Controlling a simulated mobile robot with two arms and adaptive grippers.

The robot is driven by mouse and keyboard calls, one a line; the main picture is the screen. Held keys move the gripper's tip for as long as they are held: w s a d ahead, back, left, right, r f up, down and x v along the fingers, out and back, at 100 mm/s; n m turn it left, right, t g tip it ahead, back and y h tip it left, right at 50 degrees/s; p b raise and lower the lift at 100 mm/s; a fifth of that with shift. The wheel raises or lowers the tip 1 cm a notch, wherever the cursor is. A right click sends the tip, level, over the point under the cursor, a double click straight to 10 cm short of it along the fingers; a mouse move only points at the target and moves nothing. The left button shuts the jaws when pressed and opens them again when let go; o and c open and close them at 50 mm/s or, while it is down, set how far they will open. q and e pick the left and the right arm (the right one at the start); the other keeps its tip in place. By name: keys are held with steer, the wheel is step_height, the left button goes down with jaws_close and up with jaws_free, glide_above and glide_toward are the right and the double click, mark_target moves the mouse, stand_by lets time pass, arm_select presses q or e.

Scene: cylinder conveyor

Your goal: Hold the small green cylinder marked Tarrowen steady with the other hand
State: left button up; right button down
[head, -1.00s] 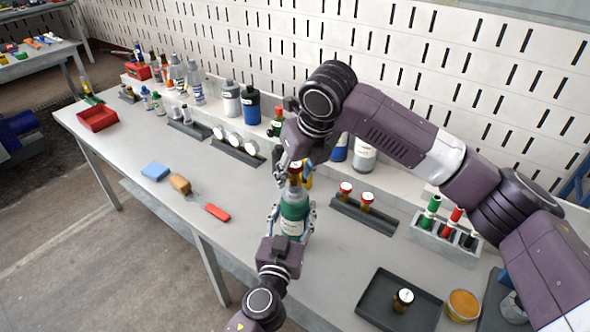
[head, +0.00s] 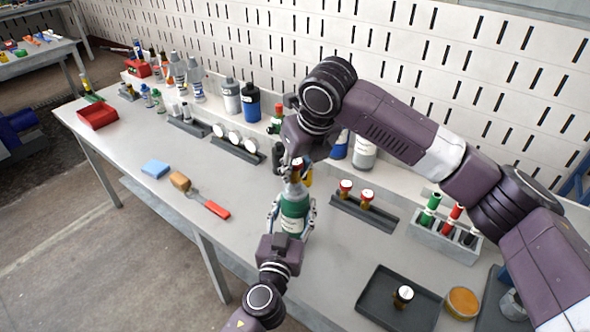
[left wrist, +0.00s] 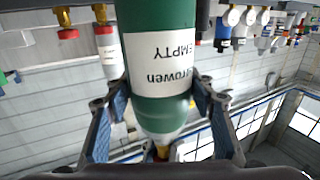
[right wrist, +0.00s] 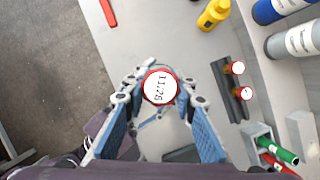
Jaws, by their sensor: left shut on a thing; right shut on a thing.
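The green cylinder (head: 293,208), with a white label, stands upright over the front part of the workbench. In the left wrist view its label on the green body (left wrist: 160,80) shows part of the name Tarrowen and the word EMPTY, upside down. My left gripper (head: 291,213) is shut on the cylinder body, one finger on each side. My right gripper (right wrist: 160,88) is above it, shut on a round, red-rimmed piece (right wrist: 160,86) with a white face reading 11:25, at the cylinder's top. I cannot tell whether that piece touches the neck.
Two red-rimmed pieces sit in a dark rack (head: 365,216) to the right. A black tray (head: 375,300) and a block holding coloured tubes (head: 440,240) are farther right. A brush with a red handle (head: 217,209) lies left. Bottles line the back.

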steer(key=m+h, duration=0.1)
steer(key=m, duration=0.3)
steer(key=shift+t, duration=0.3)
steer(key=shift+m+h, duration=0.6)
steer(key=shift+m, duration=0.4)
steer(key=shift+m+h, duration=0.3)
steer(key=shift+m, duration=0.4)
steer(key=c, duration=1.5)
jaws_free()
steer(key=v, duration=1.2)
steer(key=shift+d, duration=0.1)
